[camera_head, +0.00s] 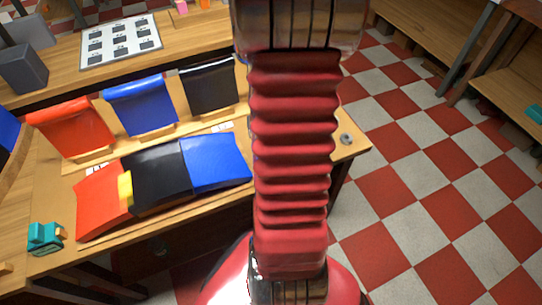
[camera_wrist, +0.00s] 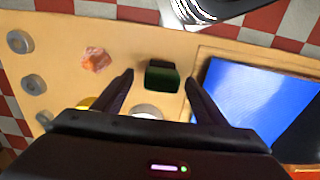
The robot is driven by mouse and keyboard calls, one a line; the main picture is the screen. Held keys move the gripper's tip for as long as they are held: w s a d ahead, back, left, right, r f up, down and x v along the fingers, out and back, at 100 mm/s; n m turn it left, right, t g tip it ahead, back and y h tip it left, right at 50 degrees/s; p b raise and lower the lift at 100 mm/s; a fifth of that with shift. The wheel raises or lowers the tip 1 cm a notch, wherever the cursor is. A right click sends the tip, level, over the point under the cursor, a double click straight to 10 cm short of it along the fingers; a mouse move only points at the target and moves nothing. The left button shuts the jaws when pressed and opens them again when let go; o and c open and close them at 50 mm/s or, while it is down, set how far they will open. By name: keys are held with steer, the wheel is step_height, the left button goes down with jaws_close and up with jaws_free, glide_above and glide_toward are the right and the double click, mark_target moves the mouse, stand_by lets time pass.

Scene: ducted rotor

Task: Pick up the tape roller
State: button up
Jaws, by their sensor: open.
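A small dark green and black block (camera_wrist: 162,75) lies on the wooden tabletop in the wrist view. It may be the tape roller, but I cannot tell for sure. My gripper (camera_wrist: 158,78) is open, its two dark fingers on either side of this block in the picture. Nothing shows as held. I cannot tell the height of the fingertips above the table. A teal device (camera_head: 46,238) stands at the left end of the bench in the head view; what it is stays unclear. My red arm hides the bench's right part there.
Grey round pieces (camera_wrist: 20,42), a crumpled orange piece (camera_wrist: 96,60) and a white round thing (camera_wrist: 147,111) lie around the block. A blue panel (camera_wrist: 255,95) is close on its right. Red, black and blue panels (camera_head: 215,161) cover the bench's middle.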

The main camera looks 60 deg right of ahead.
steer(key=shift+f, duration=0.1)
steer(key=shift+a+f, duration=0.1)
steer(key=shift+f, duration=2.4)
steer(key=shift+c, duration=0.5)
steer(key=c, duration=1.2)
steer(key=shift+w+r, duration=0.1)
steer(key=shift+r, duration=4.95)
